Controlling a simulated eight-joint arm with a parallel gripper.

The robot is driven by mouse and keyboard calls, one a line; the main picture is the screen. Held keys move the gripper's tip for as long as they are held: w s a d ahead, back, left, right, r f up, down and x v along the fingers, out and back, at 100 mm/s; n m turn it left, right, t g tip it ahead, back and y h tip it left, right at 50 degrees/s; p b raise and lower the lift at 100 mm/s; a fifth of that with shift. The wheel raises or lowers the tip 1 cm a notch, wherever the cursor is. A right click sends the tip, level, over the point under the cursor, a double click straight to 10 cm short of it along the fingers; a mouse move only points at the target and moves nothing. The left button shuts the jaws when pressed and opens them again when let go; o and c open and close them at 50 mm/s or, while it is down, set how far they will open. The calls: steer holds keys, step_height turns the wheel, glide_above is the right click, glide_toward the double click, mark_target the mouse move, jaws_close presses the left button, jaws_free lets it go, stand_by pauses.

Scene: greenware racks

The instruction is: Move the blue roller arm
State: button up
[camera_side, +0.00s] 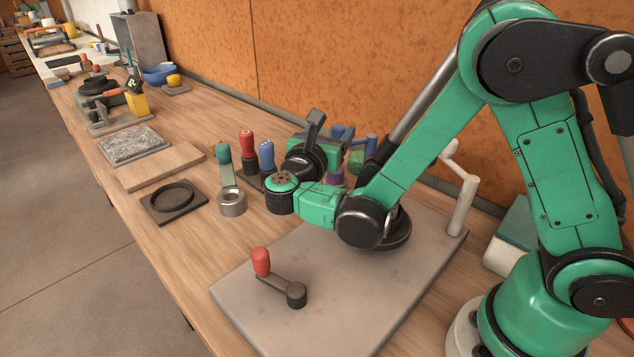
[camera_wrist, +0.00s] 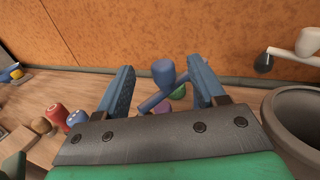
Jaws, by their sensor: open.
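In the wrist view the blue roller arm (camera_wrist: 163,72) stands between and beyond my fingers, its rounded handle upright and its bar slanting down to the left. My gripper (camera_wrist: 160,82) is open, with one blue finger on each side of the handle and a gap on both sides. Nothing is held. In the side view several blue parts (camera_side: 345,133) show at the gripper's end near the back wall; I cannot tell fingers from roller arm there. The roller arm's lower end is partly hidden behind my gripper.
A red-handled crank (camera_side: 261,262) lies on the grey board (camera_side: 350,320). A white crank (camera_side: 464,200) stands at the board's back corner. Red (camera_side: 247,142) and blue (camera_side: 266,155) handles stand left of my gripper; a purple piece (camera_wrist: 163,107) and a green piece (camera_wrist: 178,92) are close by.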

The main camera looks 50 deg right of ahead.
steer(key=shift+d+r, duration=0.1)
steer(key=shift+r, duration=2.6)
